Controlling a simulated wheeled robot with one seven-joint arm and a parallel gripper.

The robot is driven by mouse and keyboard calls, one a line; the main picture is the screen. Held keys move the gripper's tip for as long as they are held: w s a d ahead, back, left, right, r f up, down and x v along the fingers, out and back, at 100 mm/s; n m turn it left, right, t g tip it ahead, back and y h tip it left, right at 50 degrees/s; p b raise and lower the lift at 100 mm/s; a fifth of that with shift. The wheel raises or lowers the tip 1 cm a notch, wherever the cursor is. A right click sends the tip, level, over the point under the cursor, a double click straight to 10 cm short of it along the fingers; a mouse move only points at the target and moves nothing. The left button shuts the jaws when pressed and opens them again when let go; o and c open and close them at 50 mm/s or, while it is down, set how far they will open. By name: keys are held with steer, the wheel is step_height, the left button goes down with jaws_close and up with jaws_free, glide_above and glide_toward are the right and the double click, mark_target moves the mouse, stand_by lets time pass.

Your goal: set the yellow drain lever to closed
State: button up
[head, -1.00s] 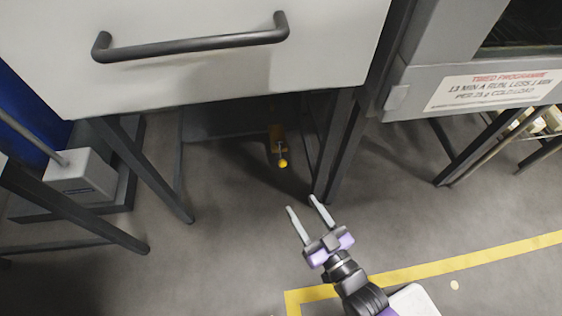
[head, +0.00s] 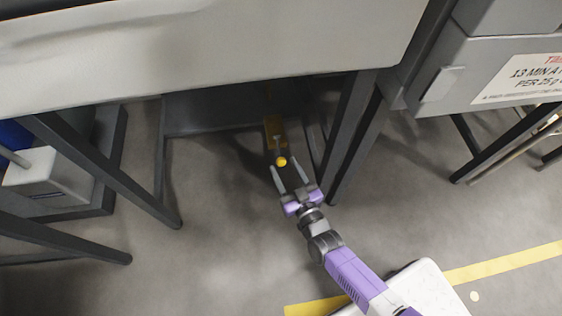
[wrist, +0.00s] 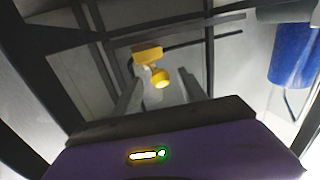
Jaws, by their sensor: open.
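The yellow drain lever (head: 281,161) shows in the head view as a yellow knob in the shade under the grey cabinet, with a yellow-brown part behind it. In the wrist view the round yellow knob (wrist: 160,77) sits ahead, with a yellow block (wrist: 147,54) just beyond it. My gripper (head: 288,170) is open and empty, its two fingers pointing at the knob. In the head view the fingertips are just short of the knob or beside it; I cannot tell the exact gap. In the wrist view the knob appears between the fingers.
The cabinet front (head: 230,50) overhangs the lever. Dark legs (head: 350,130) stand close to the right of my gripper, and another slanted leg (head: 110,170) stands at left. A white box (head: 50,180) is at far left. The floor (head: 220,240) in front is clear.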

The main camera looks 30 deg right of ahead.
mark_target(279, 151)
steer(key=shift+w+b, duration=0.4)
steer(key=shift+w, duration=1.1)
steer(key=shift+c, duration=0.2)
jaws_close()
